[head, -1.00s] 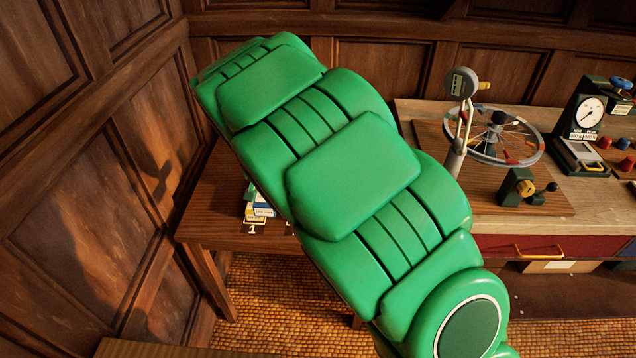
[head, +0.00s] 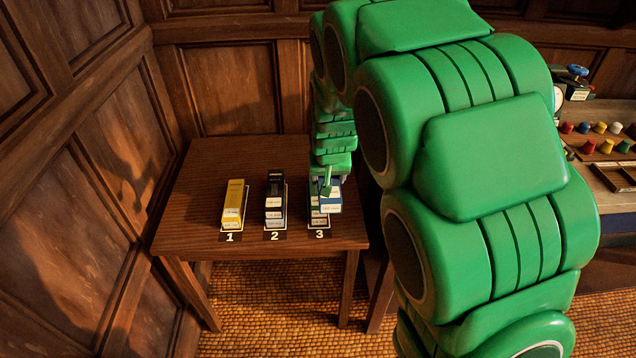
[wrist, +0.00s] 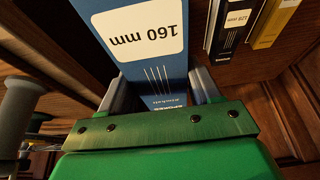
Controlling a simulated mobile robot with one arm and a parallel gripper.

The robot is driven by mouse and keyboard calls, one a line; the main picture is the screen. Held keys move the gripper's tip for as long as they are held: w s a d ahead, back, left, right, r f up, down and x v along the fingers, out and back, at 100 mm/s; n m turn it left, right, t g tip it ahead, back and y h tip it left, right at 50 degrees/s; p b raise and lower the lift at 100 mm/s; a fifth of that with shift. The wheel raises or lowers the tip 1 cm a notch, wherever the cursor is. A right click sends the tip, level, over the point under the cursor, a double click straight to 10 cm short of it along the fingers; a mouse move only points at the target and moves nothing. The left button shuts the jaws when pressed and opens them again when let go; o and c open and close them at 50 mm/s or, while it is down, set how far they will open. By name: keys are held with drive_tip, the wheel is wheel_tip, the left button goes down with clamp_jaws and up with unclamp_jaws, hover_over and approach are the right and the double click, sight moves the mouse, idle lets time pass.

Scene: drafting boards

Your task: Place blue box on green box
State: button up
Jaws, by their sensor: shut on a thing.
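The blue box (wrist: 145,60), with a white "160 mm" label, is between the two grey fingers of my gripper (wrist: 163,92) in the wrist view. My gripper is shut on it. In the head view my gripper (head: 328,183) and the blue box (head: 335,190) are at the place marked 3, on the right of the small table. Another labelled box (head: 318,218) shows just below the blue box and is mostly hidden. I cannot tell whether it is the green box, or whether the two touch.
A yellow box (head: 234,203) lies at place 1 and a black box (head: 275,200) at place 2 on the brown table (head: 200,180). My large green arm covers the middle right. A bench (head: 612,195) with coloured knobs stands at the right. Wood-panelled walls close in the left and back.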

drive_tip(key=w+f, duration=0.1)
drive_tip(key=w, duration=0.1)
drive_tip(key=w+f, duration=0.1)
drive_tip(key=w, duration=0.2)
drive_tip(key=w+a+f, duration=0.1)
drive_tip(key=w, duration=0.1)
drive_tip(key=shift+w+f, duration=0.25)
drive_tip(key=shift+w, duration=0.05)
drive_tip(key=w+f, duration=0.5)
drive_tip(key=shift+a+f, duration=0.2)
drive_tip(key=shift+a, duration=0.2)
drive_tip(key=shift+w+f, duration=0.15)
drive_tip(key=shift+f, duration=1.7)
drive_tip(key=shift+f, duration=0.15)
drive_tip(key=o, duration=1.2)
drive_tip(key=shift+v, duration=6.15)
